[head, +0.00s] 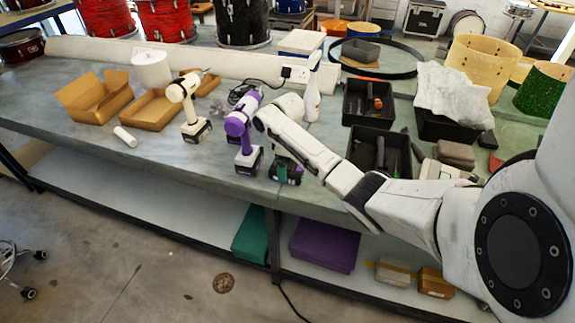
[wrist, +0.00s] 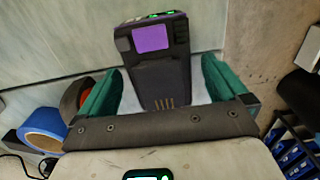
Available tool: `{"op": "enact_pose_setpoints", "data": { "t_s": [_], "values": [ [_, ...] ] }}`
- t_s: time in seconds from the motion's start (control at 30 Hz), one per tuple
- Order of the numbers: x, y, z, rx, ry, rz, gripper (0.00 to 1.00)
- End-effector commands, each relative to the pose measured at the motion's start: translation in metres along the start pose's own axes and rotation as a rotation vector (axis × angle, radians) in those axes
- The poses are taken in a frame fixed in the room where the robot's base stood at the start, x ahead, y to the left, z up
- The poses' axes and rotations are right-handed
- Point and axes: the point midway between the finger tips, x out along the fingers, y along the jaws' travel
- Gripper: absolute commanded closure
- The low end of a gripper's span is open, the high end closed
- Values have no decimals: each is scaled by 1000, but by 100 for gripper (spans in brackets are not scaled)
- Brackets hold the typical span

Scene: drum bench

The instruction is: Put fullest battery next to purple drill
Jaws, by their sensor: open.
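The purple drill (head: 241,125) stands upright on the bench near its front edge. My gripper (head: 285,170) is just right of the drill's base, low over the bench edge. In the wrist view its teal fingers (wrist: 162,78) are open, one on each side of a dark battery (wrist: 160,70). This battery has a purple label and small lit green lights at its far end. Clear gaps show between it and the fingers. In the head view my gripper mostly hides the battery. No other loose battery is clear to me.
A white drill (head: 187,103) stands left of the purple one. Black bins (head: 368,103) and a white bottle (head: 312,95) are behind and right of my gripper. Cardboard trays (head: 95,97) and a white roll (head: 125,136) lie left. The bench front between roll and white drill is clear.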

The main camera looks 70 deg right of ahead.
Motion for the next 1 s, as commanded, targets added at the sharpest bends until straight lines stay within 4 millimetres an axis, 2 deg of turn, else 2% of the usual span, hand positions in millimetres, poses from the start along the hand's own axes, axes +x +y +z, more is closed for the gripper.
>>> {"op": "enact_pose_setpoints", "data": {
  "t_s": [0.53, 0.7, 0.87, 0.93, 1.0],
  "values": [
    [-102, 1, 0, -1, 2, 2, 0],
    [-115, 0, 0, 1, 1, 1, 0],
    [-118, 0, 0, 0, 0, 0, 0],
    [-114, -7, -5, -5, 6, -4, 0],
    [-106, -24, -16, -16, 24, -13, 0]
  ]
}}
